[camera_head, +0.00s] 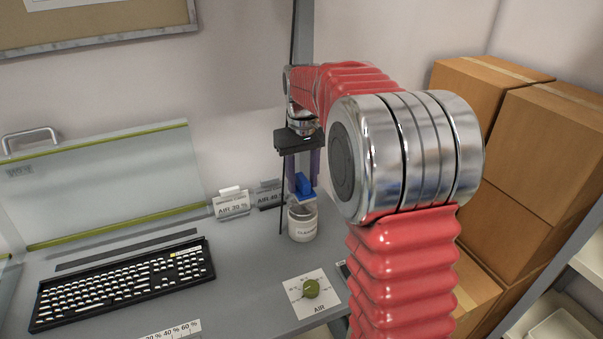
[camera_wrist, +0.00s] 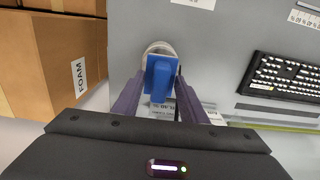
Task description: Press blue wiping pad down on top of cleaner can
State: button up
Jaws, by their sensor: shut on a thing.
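The blue wiping pad (camera_head: 305,187) is held between the purple fingers of my gripper (camera_head: 303,172). The cleaner can (camera_head: 303,224) is a white-grey round can standing on the grey desk. The pad is just above the can's rim in the head view. The can (camera_wrist: 157,48) is mostly hidden behind the pad in the wrist view. I cannot tell whether pad and can touch.
A black keyboard (camera_head: 122,283) lies left on the desk. Label stands (camera_head: 232,203) are left of the can. Cardboard boxes (camera_head: 548,150) are stacked at right.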

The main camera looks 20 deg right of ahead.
jog(key=shift+f, duration=1.55)
jog(key=shift+f, duration=0.8)
dwell(1.3)
jog(key=shift+r, duration=3.55)
